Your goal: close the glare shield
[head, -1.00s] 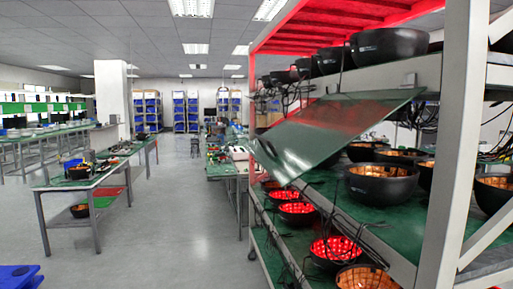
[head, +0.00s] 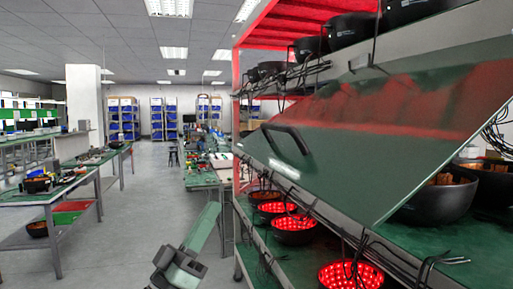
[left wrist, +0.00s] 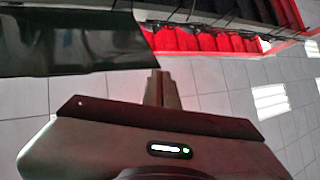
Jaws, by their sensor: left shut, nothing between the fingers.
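The glare shield (head: 400,125) is a dark green, see-through panel on the front of the rack. It is tilted, its lower edge swung out over the lower shelf, with a black handle (head: 287,138) at its left. My left gripper (head: 208,214) is at the bottom centre of the head view, left of and below the shield, apart from the handle. In the left wrist view its fingers (left wrist: 157,82) are together and empty. A dark panel, which looks like the shield (left wrist: 75,45), fills the upper left there. My right gripper is not in view.
The rack's lower shelf (head: 262,240) holds red-lit bowl-shaped units (head: 295,228) and loose cables. More black units (head: 355,32) stand on the top shelf. A work table (head: 75,190) stands at the left. The grey floor (head: 130,235) between is clear.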

